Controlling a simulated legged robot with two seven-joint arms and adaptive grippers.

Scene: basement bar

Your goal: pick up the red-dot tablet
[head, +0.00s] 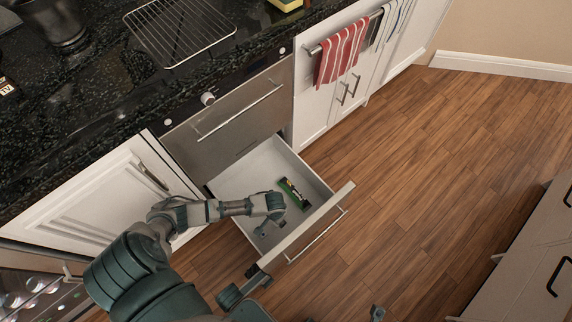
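No tablet with a red dot can be made out. A small green and dark flat item (294,193) lies in the open drawer (238,176). Its markings are too small to read. My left arm reaches over the drawer from the left. My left gripper (268,224) points down inside the drawer, left of and nearer than the green item, apart from it in the picture. Its fingers are small and partly hidden, so its opening is unclear. Teal and dark parts of mine show at the bottom edge; my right gripper cannot be clearly made out.
The drawer front (306,224) stands out over the wooden floor (430,170). Above is a dark stone counter (90,110) with a wire rack (178,30). A red striped towel (340,52) hangs to the right. A grey cabinet (530,250) stands lower right. The floor between is clear.

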